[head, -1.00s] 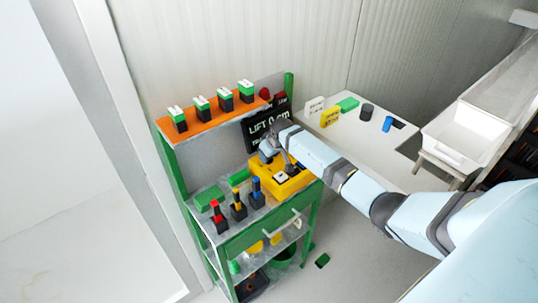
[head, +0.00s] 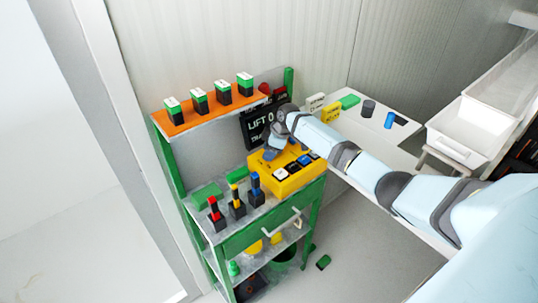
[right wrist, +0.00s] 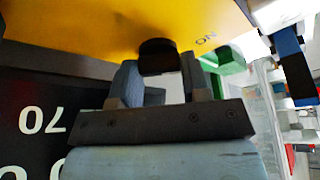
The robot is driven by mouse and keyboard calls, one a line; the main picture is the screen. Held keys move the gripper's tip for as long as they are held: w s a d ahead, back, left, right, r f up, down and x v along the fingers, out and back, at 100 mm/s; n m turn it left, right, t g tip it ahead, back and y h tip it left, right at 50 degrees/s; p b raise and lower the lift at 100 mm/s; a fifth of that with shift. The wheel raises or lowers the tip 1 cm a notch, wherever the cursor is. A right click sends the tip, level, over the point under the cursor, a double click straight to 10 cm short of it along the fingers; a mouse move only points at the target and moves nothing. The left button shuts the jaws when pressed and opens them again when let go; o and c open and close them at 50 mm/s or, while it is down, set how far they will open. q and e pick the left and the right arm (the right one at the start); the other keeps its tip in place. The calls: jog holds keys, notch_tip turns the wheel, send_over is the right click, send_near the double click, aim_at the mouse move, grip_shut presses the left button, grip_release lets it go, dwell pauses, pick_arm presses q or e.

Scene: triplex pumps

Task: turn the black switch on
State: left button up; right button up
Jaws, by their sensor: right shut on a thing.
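The yellow box (head: 290,183) sits on the shelf's upper deck and has several small switches on its front part. In the right wrist view a round black switch (right wrist: 158,55) sticks out of the yellow box (right wrist: 110,22), with the printed word ON beside it. My right gripper (right wrist: 160,82) has its two grey fingers on either side of this black switch and is shut on it. In the head view my right gripper (head: 270,154) is at the back left of the box, and the black switch is hidden there. My left gripper is not in view.
A black LIFT display (head: 257,131) stands right behind the box. Red, yellow and blue levers (head: 237,203) stand at the left of the deck. An orange shelf (head: 208,117) with several green-black blocks is above. A white table (head: 375,140) is to the right.

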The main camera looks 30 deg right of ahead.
jog(key=shift+n+g+y+b, duration=0.35)
jog(key=shift+n+b, duration=0.3)
jog(key=shift+n, duration=0.45)
jog(key=o, duration=0.9)
jog(key=shift+r, duration=0.1)
